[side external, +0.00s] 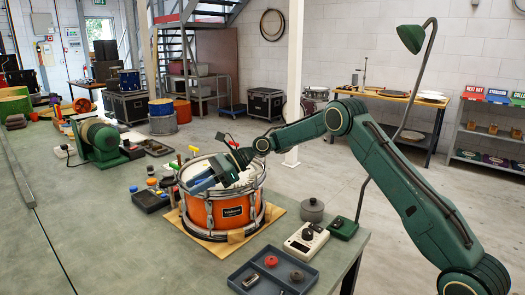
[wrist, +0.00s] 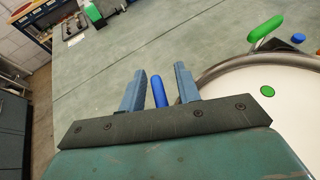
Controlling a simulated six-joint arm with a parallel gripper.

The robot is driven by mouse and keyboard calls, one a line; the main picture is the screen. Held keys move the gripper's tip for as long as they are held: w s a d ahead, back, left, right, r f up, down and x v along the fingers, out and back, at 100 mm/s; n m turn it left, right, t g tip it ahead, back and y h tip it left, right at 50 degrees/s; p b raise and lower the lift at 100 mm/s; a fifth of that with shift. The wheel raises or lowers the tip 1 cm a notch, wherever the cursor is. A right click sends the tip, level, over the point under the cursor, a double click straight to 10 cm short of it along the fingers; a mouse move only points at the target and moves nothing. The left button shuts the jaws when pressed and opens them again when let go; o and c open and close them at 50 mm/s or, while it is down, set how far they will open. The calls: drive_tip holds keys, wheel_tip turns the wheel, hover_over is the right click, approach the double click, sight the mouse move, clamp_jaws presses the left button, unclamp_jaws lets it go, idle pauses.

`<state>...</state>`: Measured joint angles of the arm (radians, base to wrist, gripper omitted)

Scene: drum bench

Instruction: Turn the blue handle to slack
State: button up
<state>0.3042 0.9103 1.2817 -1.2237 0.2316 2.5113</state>
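The orange drum (side external: 228,212) stands on a wooden board on the bench. In the wrist view, the blue handle (wrist: 159,91) stands upright between the two blue-grey fingers of my gripper (wrist: 158,80), with a visible gap on each side. The gripper is open. In the side view, my gripper (side external: 198,180) is low over the drum's left rim, and the blue handle cannot be told apart from the fingers there. A green handle (wrist: 265,28) is at the rim in the wrist view. The white drumhead (wrist: 295,115) carries a green dot (wrist: 267,90).
A grey tray (side external: 262,285) with small parts, a white metering box (side external: 306,240) and a grey pot (side external: 312,209) are at the drum's right front. A dark box (side external: 150,199) is to its left. The bench's left front is clear.

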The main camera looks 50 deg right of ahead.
drive_tip(key=shift+m+t, duration=0.4)
